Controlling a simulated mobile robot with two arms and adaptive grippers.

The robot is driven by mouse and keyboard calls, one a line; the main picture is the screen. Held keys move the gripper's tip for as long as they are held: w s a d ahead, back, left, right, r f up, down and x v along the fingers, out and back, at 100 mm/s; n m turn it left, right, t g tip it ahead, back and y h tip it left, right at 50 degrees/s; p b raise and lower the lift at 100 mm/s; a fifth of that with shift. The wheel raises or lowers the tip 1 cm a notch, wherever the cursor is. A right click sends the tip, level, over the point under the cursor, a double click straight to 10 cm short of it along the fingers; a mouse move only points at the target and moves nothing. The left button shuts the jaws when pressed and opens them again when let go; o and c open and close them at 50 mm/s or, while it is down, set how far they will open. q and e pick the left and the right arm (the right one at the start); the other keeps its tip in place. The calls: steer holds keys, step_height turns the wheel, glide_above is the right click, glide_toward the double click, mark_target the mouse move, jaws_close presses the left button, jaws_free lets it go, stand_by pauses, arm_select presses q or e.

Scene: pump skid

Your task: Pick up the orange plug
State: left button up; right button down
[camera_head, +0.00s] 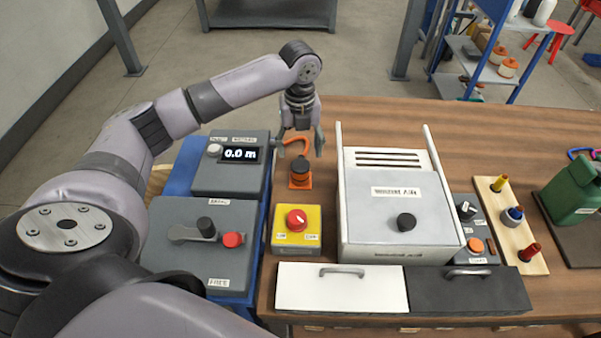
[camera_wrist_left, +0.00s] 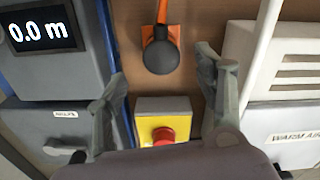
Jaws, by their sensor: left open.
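The orange plug (camera_head: 299,184) appears as an orange square piece with a black round top, on the wooden bench between the display box and the white heater box. An orange curved cable or handle (camera_head: 297,142) shows just behind it. In the left wrist view the plug's black round top (camera_wrist_left: 166,57) covers most of the orange square, and the orange strip runs up from it. My left gripper (camera_head: 301,147) is open and empty, fingers pointing down, above and slightly behind the plug. In the left wrist view the fingers are apart on both sides, nearer than the plug. My right gripper is out of view.
A yellow box with a red knob (camera_head: 296,230) stands in front of the plug. The grey display box (camera_head: 229,180) is at left, the white heater box (camera_head: 396,225) at right. A wooden rack (camera_head: 527,252) holds coloured pegs. Bare bench lies behind the heater box.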

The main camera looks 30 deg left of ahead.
mark_target(300, 164)
arm_select(q)
step_height(300, 164, down, 7)
steer(key=shift+f+p, duration=0.15)
steer(key=shift+p, duration=0.45)
steer(key=shift+d, duration=0.1)
steer(key=shift+c, duration=0.3)
steer(key=c, duration=1.3)
